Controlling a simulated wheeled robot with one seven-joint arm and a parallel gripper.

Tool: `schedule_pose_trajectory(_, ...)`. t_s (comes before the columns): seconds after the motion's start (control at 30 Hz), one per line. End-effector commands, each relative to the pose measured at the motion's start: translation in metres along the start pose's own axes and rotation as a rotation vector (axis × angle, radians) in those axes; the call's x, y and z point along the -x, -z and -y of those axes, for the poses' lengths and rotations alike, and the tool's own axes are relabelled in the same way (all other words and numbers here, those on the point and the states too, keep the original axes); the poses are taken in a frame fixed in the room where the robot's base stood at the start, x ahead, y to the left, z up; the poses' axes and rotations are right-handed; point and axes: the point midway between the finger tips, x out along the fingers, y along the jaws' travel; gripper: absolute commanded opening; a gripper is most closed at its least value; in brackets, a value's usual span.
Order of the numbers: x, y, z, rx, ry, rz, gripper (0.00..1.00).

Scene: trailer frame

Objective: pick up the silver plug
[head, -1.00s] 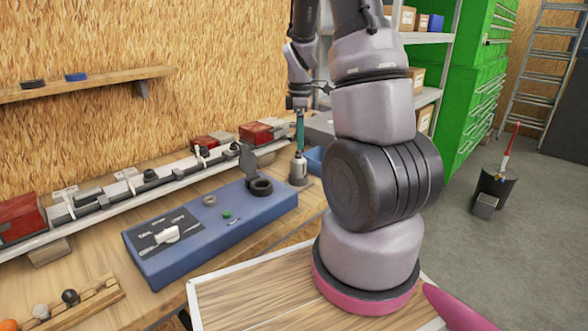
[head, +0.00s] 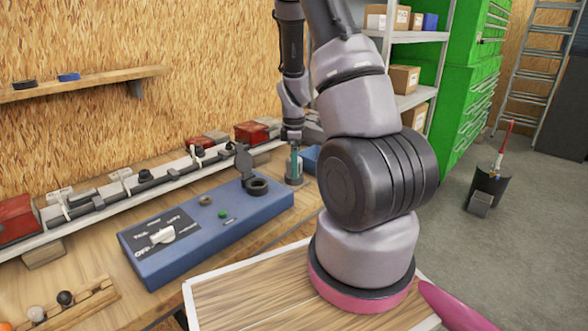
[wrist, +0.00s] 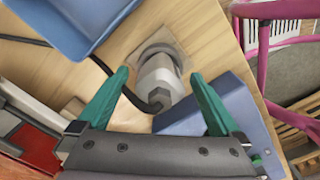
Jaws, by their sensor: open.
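The silver plug (wrist: 160,80) stands on the wooden bench, with a dark cable at its near end. In the wrist view it sits between and just beyond the two green fingers of my gripper (wrist: 160,88), which is open and empty. I cannot tell whether the fingers touch it. In the head view the silver plug (head: 294,172) is at the far right end of the bench, partly hidden behind the teal fingers of my gripper (head: 295,162), which point down at it.
A blue control box (head: 205,232) with a dial and a black round socket stands just left of the plug. A blue bin (wrist: 75,22) is close on the other side. A rail with red lamps (head: 250,133) runs along the wall.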

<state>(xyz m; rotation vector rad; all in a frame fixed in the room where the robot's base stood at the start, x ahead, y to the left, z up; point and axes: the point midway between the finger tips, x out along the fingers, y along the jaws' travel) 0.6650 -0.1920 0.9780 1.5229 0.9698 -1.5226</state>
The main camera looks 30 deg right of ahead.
Motion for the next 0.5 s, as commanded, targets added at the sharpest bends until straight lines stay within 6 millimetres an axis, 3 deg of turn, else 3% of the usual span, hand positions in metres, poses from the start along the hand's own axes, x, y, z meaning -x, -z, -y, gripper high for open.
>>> schedule_pose_trajectory(0.07,0.0002,0.0000,0.0001,0.000,0.000,0.000,0.96)
schedule_pose_trajectory(0.2,0.0003,0.0001,0.0001,0.000,0.000,0.000,0.44)
schedule_pose_trajectory(0.5,0.0011,0.0002,-0.0001,-0.001,0.000,-0.001,0.44)
